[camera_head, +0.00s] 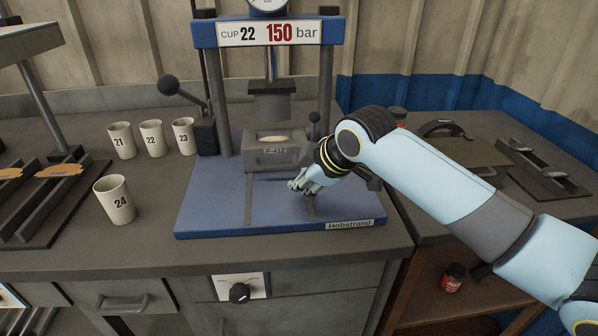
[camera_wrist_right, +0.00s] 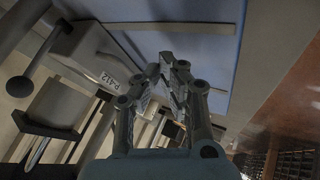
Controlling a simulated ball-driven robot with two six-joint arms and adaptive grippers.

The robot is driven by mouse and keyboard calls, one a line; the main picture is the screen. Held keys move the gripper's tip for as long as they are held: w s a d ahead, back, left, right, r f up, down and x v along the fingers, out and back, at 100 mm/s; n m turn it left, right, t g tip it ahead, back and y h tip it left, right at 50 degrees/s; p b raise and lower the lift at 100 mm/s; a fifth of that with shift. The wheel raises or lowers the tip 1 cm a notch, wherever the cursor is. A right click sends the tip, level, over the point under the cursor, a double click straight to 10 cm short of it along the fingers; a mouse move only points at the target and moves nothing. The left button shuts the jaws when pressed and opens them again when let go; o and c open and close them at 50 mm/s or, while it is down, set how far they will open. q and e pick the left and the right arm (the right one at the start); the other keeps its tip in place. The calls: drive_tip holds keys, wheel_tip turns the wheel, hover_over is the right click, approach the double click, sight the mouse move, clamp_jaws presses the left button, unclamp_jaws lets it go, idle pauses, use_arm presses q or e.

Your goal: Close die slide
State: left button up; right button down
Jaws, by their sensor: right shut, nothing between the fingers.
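The die slide (camera_head: 277,152) is a grey block with a marked front face, sitting on two rails on the blue press base (camera_head: 210,205). Its top holds a pale tan filling. In the head view the press ram (camera_head: 270,100) hangs above it, a little behind. A small black ball knob (camera_head: 314,117) stands at the block's right. My right gripper (camera_head: 303,184) is shut and empty, low in front of the block's right side. In the right wrist view the fingers (camera_wrist_right: 168,68) are together beside the die block (camera_wrist_right: 92,60). My left gripper is not in view.
A black ball lever (camera_head: 168,86) stands left of the press. Several numbered cups, including cup 24 (camera_head: 115,199), stand on the left bench. A rack (camera_head: 40,190) is at far left. A dial (camera_head: 240,292) is on the front panel. The base's front left is clear.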

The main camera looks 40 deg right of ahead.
sight(296, 160)
drive_tip(key=shift+x, duration=1.05)
drive_tip(key=shift+w+d+r, duration=0.15)
drive_tip(key=shift+w+d, duration=0.25)
drive_tip(key=shift+w, duration=0.1)
drive_tip(key=shift+w+d+r, duration=0.15)
drive_tip(key=shift+w+d, duration=0.2)
drive_tip(key=shift+w, duration=0.2)
drive_tip(key=shift+w+d, duration=0.5)
drive_tip(key=w+d, duration=0.1)
drive_tip(key=w, duration=0.1)
drive_tip(key=w+d+b, duration=0.1)
drive_tip(key=w, duration=0.1)
drive_tip(key=shift+d, duration=0.2)
drive_tip(key=shift+w, duration=0.15)
drive_tip(key=shift+r, duration=0.1)
